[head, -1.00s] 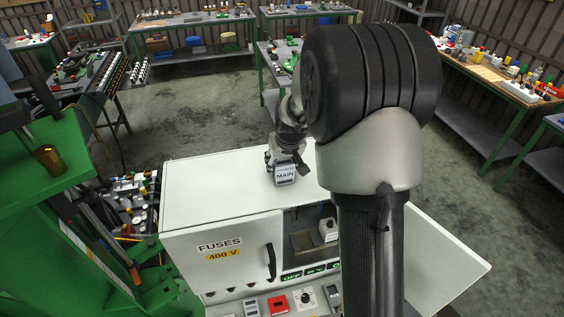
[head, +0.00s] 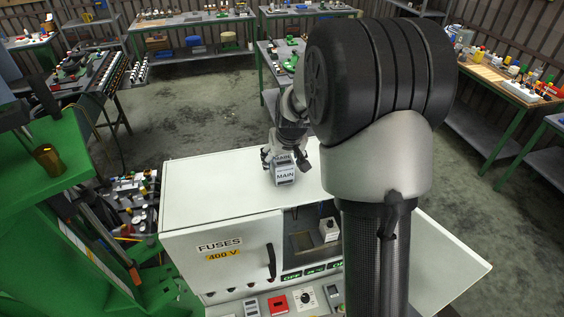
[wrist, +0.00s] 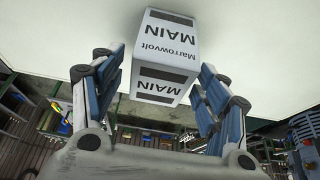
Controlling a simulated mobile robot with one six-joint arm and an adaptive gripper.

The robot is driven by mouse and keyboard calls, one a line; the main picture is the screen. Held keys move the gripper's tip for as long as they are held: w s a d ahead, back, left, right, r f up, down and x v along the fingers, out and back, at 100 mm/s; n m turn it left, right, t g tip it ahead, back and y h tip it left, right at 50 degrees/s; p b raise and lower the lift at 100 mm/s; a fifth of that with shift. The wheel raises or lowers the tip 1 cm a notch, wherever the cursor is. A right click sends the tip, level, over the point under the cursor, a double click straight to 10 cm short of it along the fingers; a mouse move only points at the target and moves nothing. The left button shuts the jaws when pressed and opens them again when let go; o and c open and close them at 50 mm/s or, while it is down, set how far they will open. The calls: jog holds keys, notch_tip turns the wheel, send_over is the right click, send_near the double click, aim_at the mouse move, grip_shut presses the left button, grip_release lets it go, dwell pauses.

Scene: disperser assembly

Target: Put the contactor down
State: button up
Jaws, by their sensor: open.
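The contactor (head: 286,177) is a small white and grey block with a "MAIN" label. It stands on the white top of the fuse cabinet (head: 220,192). In the wrist view the contactor (wrist: 168,58) shows "Marrowvolt MAIN" upside down, and the pale cabinet top fills the picture's upper part. My gripper (head: 284,160) is at the contactor, just behind it in the head view. In the wrist view the blue-padded fingers of my gripper (wrist: 160,90) are spread on either side of the contactor, with a gap visible at each side.
The cabinet front has a "FUSES 400 V" door (head: 222,250) and an open compartment (head: 305,235) with a white part inside. A green machine (head: 50,210) stands at the left. The cabinet top left of the contactor is clear.

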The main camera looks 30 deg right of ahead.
jog(key=s+a+r, duration=0.3)
jog(key=s+r, duration=0.2)
jog(key=r, duration=0.2)
jog(key=s+a+r, duration=0.3)
jog(key=s+r, duration=0.2)
jog(key=r, duration=0.1)
jog(key=s+a+n, duration=0.1)
jog(key=s+a, duration=0.3)
jog(key=s, duration=0.7)
jog(key=s+a+n+y, duration=0.1)
jog(key=s+a, duration=0.3)
jog(key=s, duration=0.7)
jog(key=shift+a+f+b, duration=0.2)
jog(key=shift+f+b, duration=0.1)
jog(key=shift+b, duration=0.1)
jog(key=shift+w, duration=0.1)
notch_tip(320, 180, down, 27)
jog(key=b, duration=2.7)
